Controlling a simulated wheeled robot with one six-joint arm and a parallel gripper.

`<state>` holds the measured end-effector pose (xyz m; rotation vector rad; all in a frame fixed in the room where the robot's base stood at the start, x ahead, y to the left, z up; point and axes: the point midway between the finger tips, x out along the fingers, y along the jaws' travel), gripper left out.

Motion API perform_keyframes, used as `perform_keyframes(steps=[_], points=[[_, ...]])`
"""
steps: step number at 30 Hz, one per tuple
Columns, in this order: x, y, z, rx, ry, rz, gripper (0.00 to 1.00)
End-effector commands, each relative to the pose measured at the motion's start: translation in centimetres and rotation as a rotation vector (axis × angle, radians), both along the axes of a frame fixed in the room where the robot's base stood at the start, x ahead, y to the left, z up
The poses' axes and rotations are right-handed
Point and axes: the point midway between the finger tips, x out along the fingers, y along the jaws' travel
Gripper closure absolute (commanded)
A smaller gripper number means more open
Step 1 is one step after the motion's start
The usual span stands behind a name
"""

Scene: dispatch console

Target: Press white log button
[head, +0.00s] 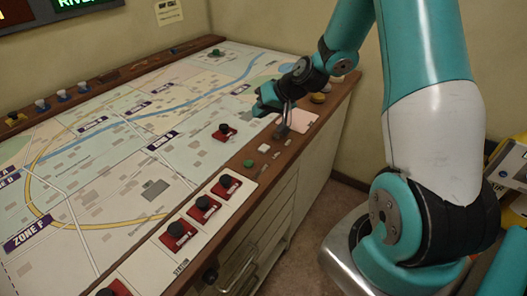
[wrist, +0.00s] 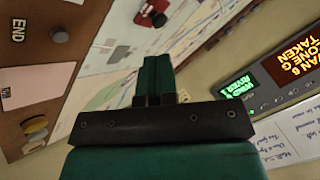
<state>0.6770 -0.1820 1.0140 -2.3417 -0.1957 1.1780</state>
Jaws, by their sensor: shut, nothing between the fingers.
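A small white button (head: 263,148) sits on the wooden front rim of the console in the head view. Its label is too small to read, so I cannot tell whether it is the log button. My gripper (head: 260,106) is shut and empty. It hangs above the map near the right end of the console, beyond the white button and apart from it. In the wrist view its closed dark green fingers (wrist: 153,65) stand before the map. A pale round knob (wrist: 36,144) beside a yellow one (wrist: 35,125) also shows there.
A green button (head: 248,163) lies close to the white one. Red blocks with black knobs stand on the map (head: 224,130) and in a row along the front (head: 204,204). A pink card (head: 302,122) lies at the right end. A lit display (wrist: 275,80) is on the wall.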

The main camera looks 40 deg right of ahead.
Motion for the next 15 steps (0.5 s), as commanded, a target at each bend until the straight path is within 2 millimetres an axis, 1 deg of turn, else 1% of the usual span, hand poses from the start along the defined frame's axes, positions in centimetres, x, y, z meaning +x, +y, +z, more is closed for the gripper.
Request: perform_keyframes(steps=[1,3,5,15], points=[[0.2,-1.0,-0.8,0.004,-0.006,-0.028,1.00],[0.4,-1.9,-1.3,0.006,-0.015,-0.050,1.00],[0.4,-2.2,-1.5,0.007,-0.019,-0.060,1.00],[0.4,-2.3,-1.6,0.007,-0.019,-0.061,1.00]])
